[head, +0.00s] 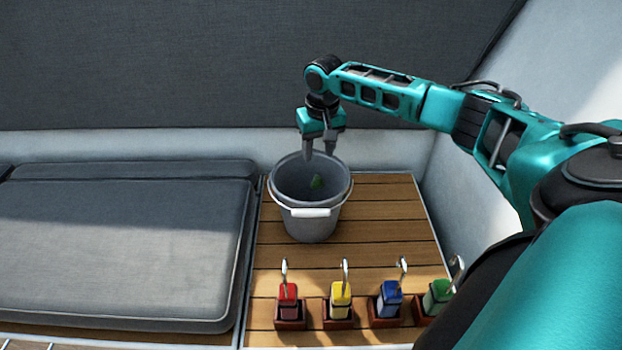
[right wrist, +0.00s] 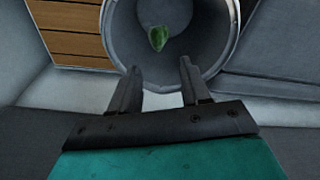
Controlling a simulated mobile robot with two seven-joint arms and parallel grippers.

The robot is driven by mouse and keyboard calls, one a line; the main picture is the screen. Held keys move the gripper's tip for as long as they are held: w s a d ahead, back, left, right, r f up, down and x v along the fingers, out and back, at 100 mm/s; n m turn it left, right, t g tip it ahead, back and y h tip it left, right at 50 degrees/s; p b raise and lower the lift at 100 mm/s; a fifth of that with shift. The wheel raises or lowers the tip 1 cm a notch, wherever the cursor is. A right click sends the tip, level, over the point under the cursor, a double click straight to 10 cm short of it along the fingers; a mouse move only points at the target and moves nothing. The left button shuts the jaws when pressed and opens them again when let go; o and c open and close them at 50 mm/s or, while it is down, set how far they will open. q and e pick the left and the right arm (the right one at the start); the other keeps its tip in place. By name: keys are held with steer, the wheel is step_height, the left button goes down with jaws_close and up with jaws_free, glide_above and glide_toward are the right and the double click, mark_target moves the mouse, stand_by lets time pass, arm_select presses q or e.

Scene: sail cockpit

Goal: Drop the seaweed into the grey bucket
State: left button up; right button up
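The grey bucket (head: 310,218) stands on the slatted wooden seat with its white-gripped handle hanging at the front. The seaweed (head: 317,182) is a small green piece inside the bucket. It also shows in the right wrist view (right wrist: 158,38) against the bucket's inner surface, apart from the fingers. My right gripper (head: 319,156) is above the back rim of the bucket, pointing down. In the right wrist view its two fingers (right wrist: 160,78) are apart with nothing between them. My left gripper is not in view.
Red (head: 288,297), yellow (head: 340,297), blue (head: 389,297) and green (head: 437,295) blocks with metal hooks stand in brown holders along the front of the slats. A grey cushion (head: 125,245) lies to the left. A grey backrest and white wall are behind the bucket.

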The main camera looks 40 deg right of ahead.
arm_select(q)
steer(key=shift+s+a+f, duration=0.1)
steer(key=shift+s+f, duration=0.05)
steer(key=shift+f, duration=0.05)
arm_select(e)
steer(key=shift+o, duration=1.2)
arm_select(q)
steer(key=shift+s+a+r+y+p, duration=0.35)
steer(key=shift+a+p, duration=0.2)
steer(key=shift+p, duration=0.65)
arm_select(e)
step_height(320, 180, up, 13)
steer(key=s, duration=0.1)
steer(key=shift+s+a, duration=0.25)
steer(key=shift+a, duration=0.05)
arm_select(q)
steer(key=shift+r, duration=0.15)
arm_select(e)
steer(key=shift+f, duration=0.1)
